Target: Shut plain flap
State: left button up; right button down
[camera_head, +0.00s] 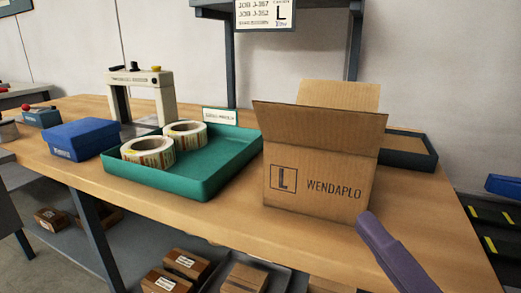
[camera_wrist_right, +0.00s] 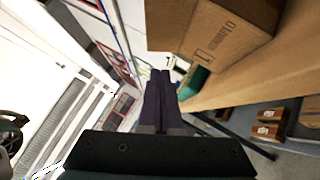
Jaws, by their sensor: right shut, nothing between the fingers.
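A cardboard box (camera_head: 320,185) marked "L WENDAPLO" stands upright on the wooden table. Its front flap (camera_head: 320,127) stands up and leans outward toward me. Its back flap (camera_head: 340,95) also stands up, behind the front one. Neither flap shows print; side flaps and the inside are hidden. My right gripper (camera_head: 364,216) has purple fingers, shut and empty, just in front of the box's lower right corner. In the right wrist view the shut fingers (camera_wrist_right: 160,74) show beside part of the box (camera_wrist_right: 222,32). My left gripper is not in view.
A green tray (camera_head: 207,188) with two label rolls (camera_head: 185,134) lies left of the box. A dark tray (camera_head: 408,160) sits behind it at right. A blue box (camera_head: 82,138) and a label machine (camera_head: 142,80) stand farther left. A shelf post (camera_head: 354,45) rises behind.

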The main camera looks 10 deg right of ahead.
jog(key=n, duration=0.1)
jog(key=y+p, duration=0.1)
send_near(308, 112)
jog(key=w+a, duration=0.2)
jog(key=a, duration=0.1)
jog(key=w, duration=0.1)
jog(key=w+d+r, duration=0.1)
jog(key=shift+w+r+t+p, duration=0.1)
jog(key=shift+w+t+p, duration=0.2)
jog(key=shift+w+p, duration=0.05)
jog(key=shift+w+d+r, duration=0.2)
jog(key=shift+w, duration=0.1)
